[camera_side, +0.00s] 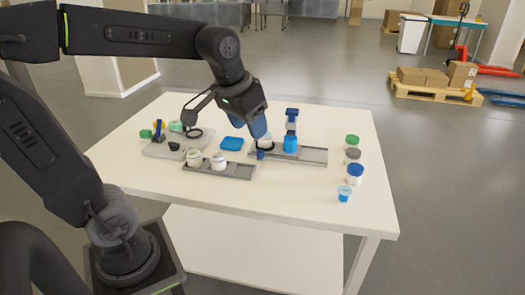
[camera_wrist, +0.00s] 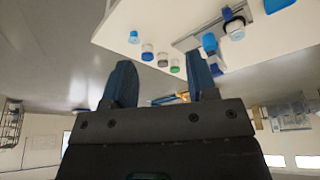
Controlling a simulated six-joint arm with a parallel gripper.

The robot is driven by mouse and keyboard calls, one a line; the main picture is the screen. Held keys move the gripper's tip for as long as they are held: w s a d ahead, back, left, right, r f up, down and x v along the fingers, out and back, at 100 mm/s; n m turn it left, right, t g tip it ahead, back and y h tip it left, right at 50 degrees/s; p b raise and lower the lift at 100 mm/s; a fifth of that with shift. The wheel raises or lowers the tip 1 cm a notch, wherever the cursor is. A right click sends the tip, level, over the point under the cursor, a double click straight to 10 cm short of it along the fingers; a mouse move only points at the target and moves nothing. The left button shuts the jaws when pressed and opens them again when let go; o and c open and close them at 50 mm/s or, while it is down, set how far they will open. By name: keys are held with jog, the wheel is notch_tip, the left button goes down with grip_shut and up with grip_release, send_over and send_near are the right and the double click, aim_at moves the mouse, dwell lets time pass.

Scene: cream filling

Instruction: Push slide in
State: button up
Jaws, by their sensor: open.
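My gripper (camera_side: 259,128) is open, its blue fingers pointing down above the table near the left part of a grey slide rail (camera_side: 315,156). In the wrist view my gripper (camera_wrist: 162,72) shows two spread fingers with nothing between them. A blue block (camera_side: 290,144) sits on the rail, with a taller blue part (camera_side: 292,118) behind it. A white jar (camera_side: 265,143) stands just below my fingers, with a small dark blue piece (camera_side: 261,155) in front. The rail also shows in the wrist view (camera_wrist: 186,43). I cannot tell whether my fingers touch the jar.
A second grey tray (camera_side: 240,171) holds two white jars (camera_side: 219,161). A grey board (camera_side: 160,150) with small parts is at the left. Several coloured-lid pots (camera_side: 355,173) line the right. The table's front (camera_side: 280,202) is clear.

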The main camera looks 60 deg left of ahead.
jog(key=w+a+f+n+g, duration=0.2)
jog(key=w+a+f+n, duration=0.15)
jog(key=w+a, duration=0.75)
jog(key=n+g, duration=0.1)
jog(key=g, duration=0.1)
send_near(260, 151)
jog(key=shift+h, duration=0.3)
jog(key=f, duration=1)
jog(key=shift+a, duration=0.2)
grip_shut()
